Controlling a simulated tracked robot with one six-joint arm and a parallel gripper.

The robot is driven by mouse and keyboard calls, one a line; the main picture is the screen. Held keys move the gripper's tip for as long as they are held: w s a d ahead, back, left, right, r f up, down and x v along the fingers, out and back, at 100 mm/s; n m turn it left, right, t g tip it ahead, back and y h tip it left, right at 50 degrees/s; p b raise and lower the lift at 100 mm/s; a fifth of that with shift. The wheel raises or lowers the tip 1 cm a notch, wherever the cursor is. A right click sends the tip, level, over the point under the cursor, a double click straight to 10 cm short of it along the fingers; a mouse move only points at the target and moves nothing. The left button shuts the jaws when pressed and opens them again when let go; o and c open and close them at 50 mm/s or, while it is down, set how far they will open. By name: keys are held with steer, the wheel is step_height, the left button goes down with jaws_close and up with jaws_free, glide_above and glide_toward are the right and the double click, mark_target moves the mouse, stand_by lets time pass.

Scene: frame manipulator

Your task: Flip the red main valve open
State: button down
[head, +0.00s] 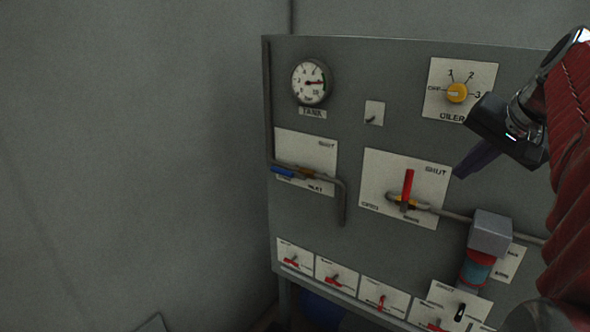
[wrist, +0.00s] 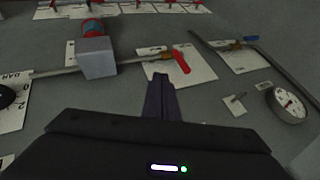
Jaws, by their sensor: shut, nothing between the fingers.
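The red main valve handle (head: 408,188) stands roughly upright in the head view, across its grey pipe, on a white plate (head: 432,172) marked SHUT at the upper right and OPEN at the lower left. In the wrist view, which sees the panel upside down, the red handle (wrist: 181,62) is just beyond and right of my fingertips. My gripper (head: 459,174) is shut and empty, to the right of the handle and apparently in front of the panel. Its dark fingers (wrist: 161,82) point at the valve plate. I see no contact with the handle.
A grey block with a red and blue cylinder (head: 490,234) juts out at the lower right. The blue-handled inlet valve (head: 284,172) and pipe are at left. The gauge (head: 312,82), oiler knob (head: 457,92) and a row of small red valves (head: 335,280) share the panel.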

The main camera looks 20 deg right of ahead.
steer(key=shift+f, duration=0.15)
glide_toward(406, 191)
steer(key=w+d+f, duration=0.1)
steer(key=d+f, duration=0.2)
steer(key=f, duration=0.1)
steer(key=shift+w+a, duration=0.15)
steer(key=shift+w, duration=0.7)
stand_by(0.4)
